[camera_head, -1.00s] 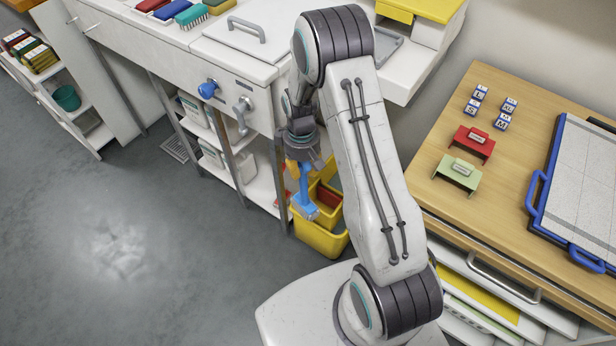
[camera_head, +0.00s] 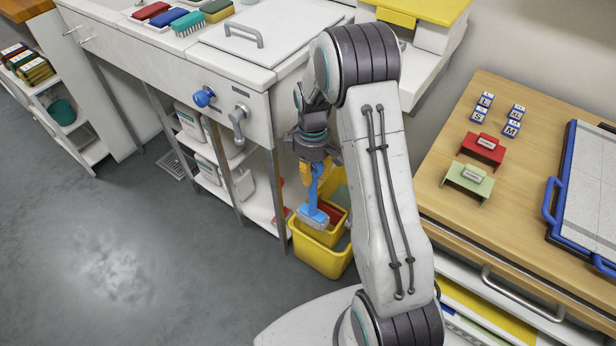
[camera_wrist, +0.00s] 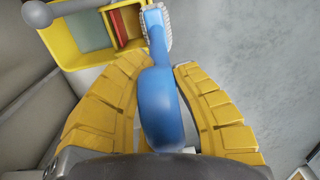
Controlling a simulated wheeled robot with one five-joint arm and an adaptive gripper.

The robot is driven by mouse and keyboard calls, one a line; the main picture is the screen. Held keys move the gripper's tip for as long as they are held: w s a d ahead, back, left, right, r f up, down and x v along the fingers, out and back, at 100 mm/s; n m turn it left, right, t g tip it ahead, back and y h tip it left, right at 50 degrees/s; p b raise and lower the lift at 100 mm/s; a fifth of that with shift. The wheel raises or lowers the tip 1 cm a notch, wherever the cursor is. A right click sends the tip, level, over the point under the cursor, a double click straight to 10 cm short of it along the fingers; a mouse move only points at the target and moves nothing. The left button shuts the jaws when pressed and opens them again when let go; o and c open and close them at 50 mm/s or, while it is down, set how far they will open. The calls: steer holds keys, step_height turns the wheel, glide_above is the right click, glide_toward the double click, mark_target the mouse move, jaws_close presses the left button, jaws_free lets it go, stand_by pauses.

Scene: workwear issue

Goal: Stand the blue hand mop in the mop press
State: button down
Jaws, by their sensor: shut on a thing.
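The blue hand mop (camera_head: 314,210) hangs head down from my gripper (camera_head: 309,168). In the wrist view the yellow fingers of my gripper (camera_wrist: 158,95) are shut on the blue handle (camera_wrist: 160,105) of the mop. The mop's pale fringed head (camera_wrist: 155,22) points away from the gripper. The yellow bucket (camera_head: 322,258) with the mop press (camera_head: 338,214), a yellow part with a red inside, stands on the floor below. In the head view the mop head overlaps the press; I cannot tell whether they touch. In the wrist view the press (camera_wrist: 122,22) lies left of the mop head.
The white sink unit (camera_head: 170,70) with a blue knob (camera_head: 204,97) and a grey lever (camera_head: 239,122) stands left of the arm. A wooden table (camera_head: 450,215) is at right. Open grey floor (camera_head: 180,260) lies left of the bucket.

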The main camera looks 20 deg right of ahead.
steer(key=w+d+f, duration=0.2)
steer(key=w+d, duration=0.2)
steer(key=d, duration=0.2)
step_height(320, 180, down, 16)
steer(key=b, duration=1.1)
steer(key=shift+f, duration=0.2)
stand_by(0.4)
steer(key=c, duration=1.1)
jaws_free()
steer(key=shift+s, duration=0.1)
steer(key=shift+o, duration=0.2)
steer(key=shift+f, duration=0.1)
